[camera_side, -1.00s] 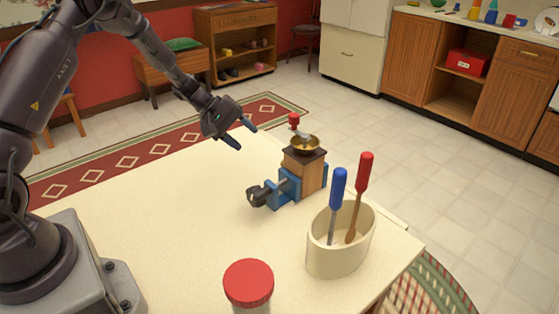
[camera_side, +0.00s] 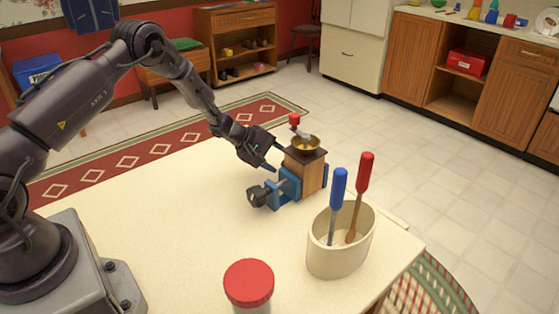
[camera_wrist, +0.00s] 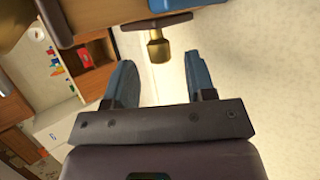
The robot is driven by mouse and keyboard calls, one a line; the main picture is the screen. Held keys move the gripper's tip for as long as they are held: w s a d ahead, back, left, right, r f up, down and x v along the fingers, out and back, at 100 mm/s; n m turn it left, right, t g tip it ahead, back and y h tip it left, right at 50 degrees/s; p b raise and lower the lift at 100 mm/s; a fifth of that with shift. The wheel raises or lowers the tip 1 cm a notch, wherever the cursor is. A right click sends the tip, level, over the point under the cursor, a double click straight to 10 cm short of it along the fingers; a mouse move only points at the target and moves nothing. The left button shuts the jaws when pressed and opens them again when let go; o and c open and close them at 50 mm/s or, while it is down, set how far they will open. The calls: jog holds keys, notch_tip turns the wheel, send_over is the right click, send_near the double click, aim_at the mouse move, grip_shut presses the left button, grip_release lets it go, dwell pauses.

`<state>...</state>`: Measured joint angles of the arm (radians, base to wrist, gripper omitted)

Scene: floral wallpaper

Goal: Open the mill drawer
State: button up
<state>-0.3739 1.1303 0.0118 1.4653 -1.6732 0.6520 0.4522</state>
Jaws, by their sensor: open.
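The mill (camera_side: 304,172) is a wooden box with a dark top, a brass bowl and a red-knobbed crank, held by a blue clamp (camera_side: 285,186) on the table. My gripper (camera_side: 275,158) is at the mill's left side, fingers open and pointing at it. In the wrist view, a brass knob (camera_wrist: 158,47) on a dark brown drawer front (camera_wrist: 130,24) lies just ahead of the fingertips, in line with the gap between my open fingers (camera_wrist: 160,66). The knob is not gripped. The drawer face is hidden in the side view, and I cannot tell how far out it sits.
A cream crock (camera_side: 338,255) with a blue-handled and a red-handled tool stands in front of the mill. A red-lidded jar (camera_side: 248,285) is at the table's front. The table left of the mill is clear.

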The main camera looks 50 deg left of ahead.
jog(key=shift+x, duration=0.85)
grip_shut()
jog(key=a, duration=0.5)
jog(key=shift+a, duration=0.1)
grip_release()
jog(key=shift+s+r, duration=0.1)
jog(key=v, duration=1.2)
jog(key=shift+s+a+r, duration=0.2)
jog(key=shift+s+r, duration=0.05)
jog(key=shift+s, duration=0.05)
